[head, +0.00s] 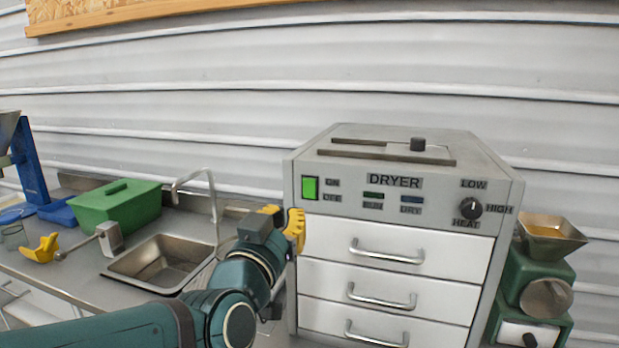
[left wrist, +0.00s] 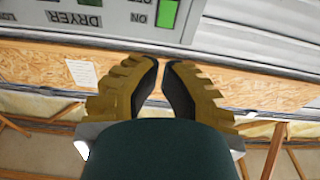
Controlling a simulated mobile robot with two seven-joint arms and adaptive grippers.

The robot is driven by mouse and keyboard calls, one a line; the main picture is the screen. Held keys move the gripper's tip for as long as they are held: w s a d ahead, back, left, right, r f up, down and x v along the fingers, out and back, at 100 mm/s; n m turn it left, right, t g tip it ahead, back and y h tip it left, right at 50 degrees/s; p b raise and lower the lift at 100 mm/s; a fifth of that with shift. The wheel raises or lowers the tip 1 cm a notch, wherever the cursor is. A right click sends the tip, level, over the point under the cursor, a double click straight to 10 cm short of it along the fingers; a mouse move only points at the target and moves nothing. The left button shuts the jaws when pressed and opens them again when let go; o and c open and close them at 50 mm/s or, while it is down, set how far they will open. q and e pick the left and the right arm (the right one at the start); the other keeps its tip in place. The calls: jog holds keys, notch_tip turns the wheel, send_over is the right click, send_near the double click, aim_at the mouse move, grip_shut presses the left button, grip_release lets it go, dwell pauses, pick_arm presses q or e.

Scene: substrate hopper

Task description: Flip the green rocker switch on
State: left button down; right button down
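The green rocker switch (head: 310,188) is on the upper left of the grey dryer's front panel (head: 345,205), beside the ON and OFF labels. Which side is pressed in is too small to tell. It also shows at the top of the left wrist view (left wrist: 168,13). My left gripper (head: 284,221) has yellow fingers and is in front of the dryer's left edge, below and left of the switch, apparently apart from it. In the left wrist view its dark-padded fingertips (left wrist: 162,65) are close together, with a narrow empty gap between them. My right gripper is out of view.
White drawers with metal handles (head: 387,252) are below the panel. A heat knob (head: 471,208) is on its right. A sink with a tall faucet (head: 215,195) and a green lidded box (head: 115,206) stand left. A green grinder with a hopper (head: 535,270) stands right.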

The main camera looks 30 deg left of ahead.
aim_at(314, 176)
pick_arm(q)
jog(key=p+x, duration=0.7)
jog(key=x, duration=0.4)
jog(key=shift+w, duration=0.25)
jog(key=shift+w+a+r, duration=0.1)
jog(key=shift+w+a, duration=0.05)
jog(key=shift+w, duration=0.35)
